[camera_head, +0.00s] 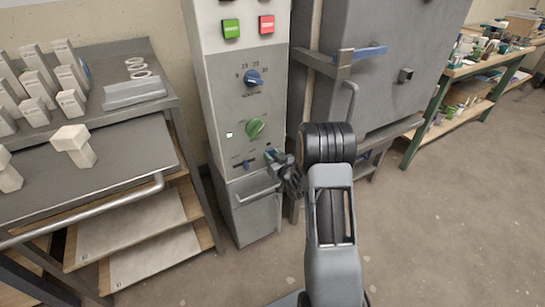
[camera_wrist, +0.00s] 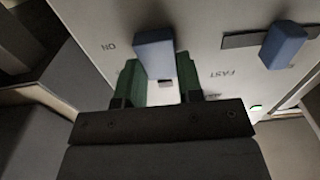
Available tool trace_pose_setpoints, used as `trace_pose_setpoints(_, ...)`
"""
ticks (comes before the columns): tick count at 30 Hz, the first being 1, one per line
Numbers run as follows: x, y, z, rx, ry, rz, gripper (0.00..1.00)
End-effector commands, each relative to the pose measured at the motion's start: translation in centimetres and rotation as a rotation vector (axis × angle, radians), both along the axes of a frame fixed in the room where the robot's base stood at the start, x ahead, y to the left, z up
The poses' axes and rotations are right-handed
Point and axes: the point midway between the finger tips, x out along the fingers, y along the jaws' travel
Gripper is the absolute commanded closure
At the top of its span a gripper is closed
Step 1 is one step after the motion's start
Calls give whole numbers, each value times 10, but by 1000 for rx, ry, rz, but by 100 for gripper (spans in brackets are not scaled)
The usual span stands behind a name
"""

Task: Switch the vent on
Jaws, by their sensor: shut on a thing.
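The control panel (camera_head: 225,85) stands upright in the head view. My gripper (camera_head: 276,158) is at its lower right. In the wrist view, the green-tipped fingers of my gripper (camera_wrist: 158,82) are shut on a blue switch lever (camera_wrist: 154,52), one finger on each side. An upside-down "ON" label (camera_wrist: 109,47) is printed on the panel beside this lever. Whether the lever is at its on position I cannot tell. In the head view, my gripper partly hides the lever.
A second blue lever (camera_wrist: 284,44) sits in a dark slot near a "FAST" label. In the head view, a green knob (camera_head: 255,128) and blue dial (camera_head: 252,77) are above my gripper. A grey kiln-like cabinet (camera_head: 385,60) stands right, a steel table (camera_head: 120,150) left. Floor at right is clear.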

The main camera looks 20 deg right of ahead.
Motion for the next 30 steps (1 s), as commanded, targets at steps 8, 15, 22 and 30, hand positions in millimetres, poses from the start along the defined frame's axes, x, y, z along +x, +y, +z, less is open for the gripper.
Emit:
trace_pose_setpoints(8,0,0,-13,14,-127,0,90)
trace_pose_setpoints(15,-1,0,-16,30,-271,0,90)
trace_pose_setpoints(22,-2,-1,-13,42,-371,-1,90)
trace_pose_setpoints(30,-2,-1,-8,45,-398,-1,90)
